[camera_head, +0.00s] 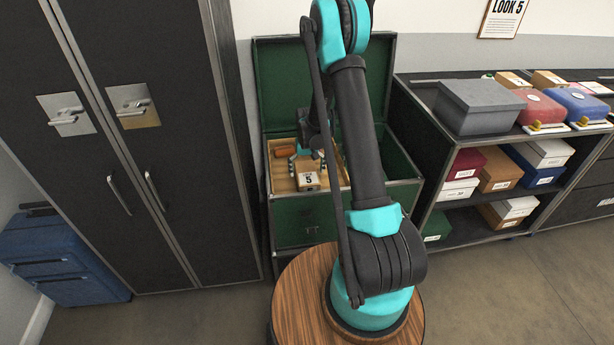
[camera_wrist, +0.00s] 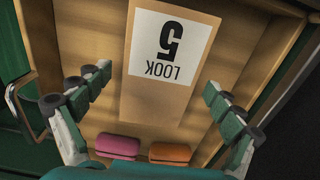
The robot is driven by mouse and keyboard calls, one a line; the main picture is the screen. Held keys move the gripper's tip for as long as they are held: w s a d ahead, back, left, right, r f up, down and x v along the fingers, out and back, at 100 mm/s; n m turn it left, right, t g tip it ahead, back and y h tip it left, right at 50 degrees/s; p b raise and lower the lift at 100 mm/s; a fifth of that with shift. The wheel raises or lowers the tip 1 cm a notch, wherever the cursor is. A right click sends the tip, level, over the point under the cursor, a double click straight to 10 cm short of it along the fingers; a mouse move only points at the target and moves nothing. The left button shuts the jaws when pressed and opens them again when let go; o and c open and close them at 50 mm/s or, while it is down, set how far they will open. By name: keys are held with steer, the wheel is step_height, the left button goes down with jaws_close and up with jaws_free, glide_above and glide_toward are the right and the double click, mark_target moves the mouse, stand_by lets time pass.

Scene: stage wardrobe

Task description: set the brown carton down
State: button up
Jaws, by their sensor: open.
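The brown carton (camera_wrist: 152,100), with a white "LOOK 5" label, lies in the shallow wooden tray (camera_wrist: 85,30) of the green trunk. In the head view the carton (camera_head: 309,188) shows near the tray's front, its label facing up. My gripper (camera_wrist: 157,84) is open, with one finger on either side of the carton and a visible gap on both sides. In the head view my gripper (camera_head: 306,162) is at the carton and partly hidden by my arm. How firmly the carton rests on the tray floor cannot be fully seen.
A pink roll (camera_wrist: 117,146) and an orange roll (camera_wrist: 170,153) lie in the tray close to the carton. The green trunk (camera_head: 290,85) stands with its lid up. A black wardrobe (camera_head: 170,190) is on the left. Shelves with several boxes (camera_head: 480,105) are on the right.

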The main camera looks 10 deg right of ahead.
mark_target(307, 173)
step_height(307, 173, up, 10)
steer(key=s+d+r+t, duration=0.25)
steer(key=s+r, duration=0.65)
steer(key=s, duration=0.5)
steer(key=s+d+t, duration=0.1)
steer(key=s, duration=1.5)
steer(key=shift+s+d+f+t, duration=0.15)
steer(key=shift+d+f+t, duration=0.05)
steer(key=shift+d+t, duration=0.15)
steer(key=shift+c, duration=0.6)
